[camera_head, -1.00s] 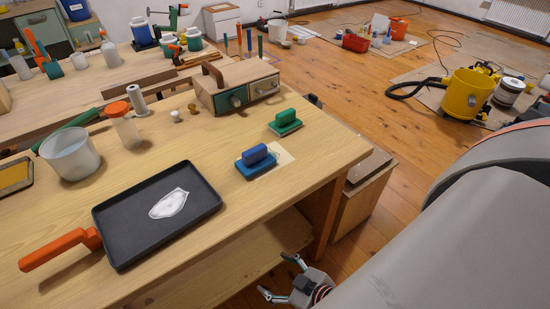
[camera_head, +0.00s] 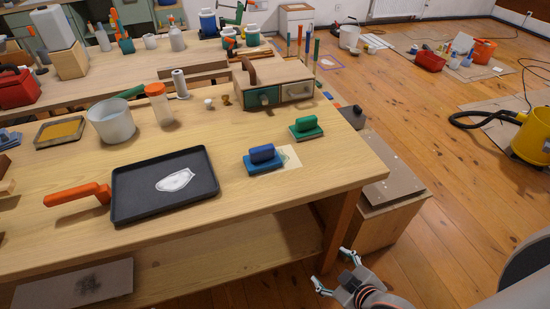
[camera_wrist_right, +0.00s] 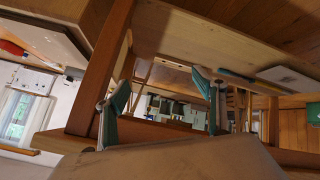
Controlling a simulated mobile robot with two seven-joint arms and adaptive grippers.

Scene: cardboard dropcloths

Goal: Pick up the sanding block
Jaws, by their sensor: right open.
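Two handled blocks that could be the sanding block stand on the near workbench (camera_head: 300,180). The blue block (camera_head: 263,156) has a flat base and a raised grip. The green block (camera_head: 306,125) has the same shape and stands behind it to the right. My right gripper (camera_head: 333,271) is open and empty, off the bench's front edge and lower than its top. In the right wrist view its two fingers (camera_wrist_right: 160,95) are apart, with the bench's wooden frame beyond and no block visible. My left gripper is out of view.
A black tray (camera_head: 130,204) with an orange handle and a white patch lies left of the blue block. A small drawer box (camera_head: 243,97), a white bucket (camera_head: 112,124) and an orange-lidded jar (camera_head: 160,110) stand behind. Bare bench top lies right of the blocks.

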